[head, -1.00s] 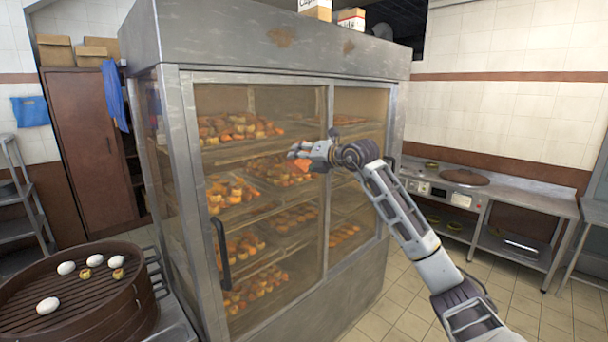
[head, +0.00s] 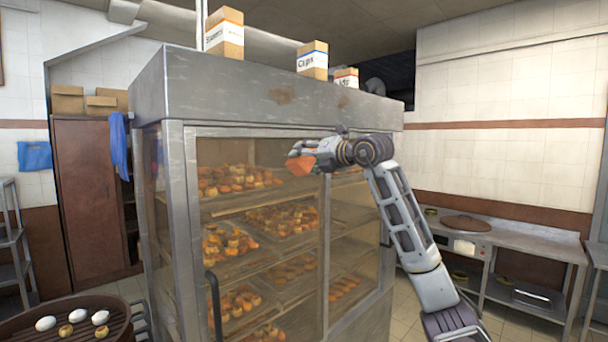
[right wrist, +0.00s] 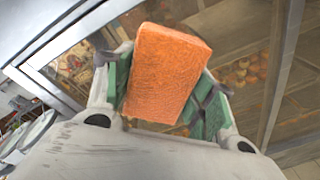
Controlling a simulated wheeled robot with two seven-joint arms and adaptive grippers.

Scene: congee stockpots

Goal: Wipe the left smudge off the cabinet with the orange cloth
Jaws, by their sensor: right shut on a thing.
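The cabinet (head: 250,104) is a large steel case with glass doors and trays of buns inside. On its top steel band are two brownish smudges: the left smudge (head: 282,96) and a fainter right one (head: 343,101). My right gripper (head: 303,158) is in front of the glass, below the band and the left smudge. It is shut on the orange cloth (head: 301,166), a folded block that shows between the green-padded fingers in the right wrist view (right wrist: 168,72). The cloth appears apart from the smudge. My left gripper is not in view.
Cardboard boxes (head: 225,36) stand on top of the cabinet. A round steamer (head: 60,325) with eggs is at the lower left. A steel counter (head: 500,240) stands at the right. A dark door handle (head: 214,300) sticks out from the cabinet front.

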